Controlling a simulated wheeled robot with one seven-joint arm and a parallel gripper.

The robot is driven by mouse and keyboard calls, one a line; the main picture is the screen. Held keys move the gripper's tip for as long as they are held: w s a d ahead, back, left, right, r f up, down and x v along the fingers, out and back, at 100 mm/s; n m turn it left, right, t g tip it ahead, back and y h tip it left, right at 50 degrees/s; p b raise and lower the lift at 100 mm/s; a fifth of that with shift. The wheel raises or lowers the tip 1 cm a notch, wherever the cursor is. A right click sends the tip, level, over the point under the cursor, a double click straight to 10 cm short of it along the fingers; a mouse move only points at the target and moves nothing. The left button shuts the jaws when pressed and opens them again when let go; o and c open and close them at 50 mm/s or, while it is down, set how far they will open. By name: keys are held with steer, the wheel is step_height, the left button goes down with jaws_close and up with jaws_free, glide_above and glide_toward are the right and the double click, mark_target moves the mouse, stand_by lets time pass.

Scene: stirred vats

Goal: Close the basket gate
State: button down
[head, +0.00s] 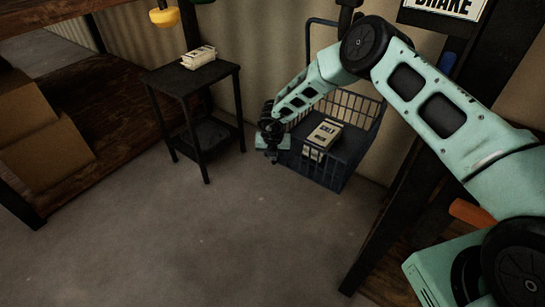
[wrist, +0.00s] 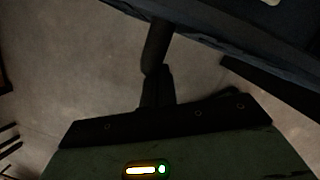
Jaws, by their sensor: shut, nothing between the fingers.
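The dark blue wire basket (head: 335,170) stands on the floor against the corrugated wall in the head view. A pale labelled package (head: 323,133) lies in or on it. I cannot make out clearly which panel is the gate, or its angle. My gripper (head: 272,156) is at the basket's left side, low and pointing down. My wrist partly hides that side. In the wrist view my gripper's dark fingers (wrist: 156,62) are together with nothing between them. A dark blue edge (wrist: 215,33), likely the basket's, runs close past the fingertips; contact is unclear.
A small black side table (head: 195,80) with a pale package (head: 199,57) on top stands left of the basket. Cardboard boxes (head: 38,130) sit on a wooden shelf at the left. A dark post (head: 405,185) rises right of the basket. The floor in front is clear.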

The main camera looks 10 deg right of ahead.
steer(key=shift+w+d+r, duration=0.15)
steer(key=shift+w+d, duration=0.1)
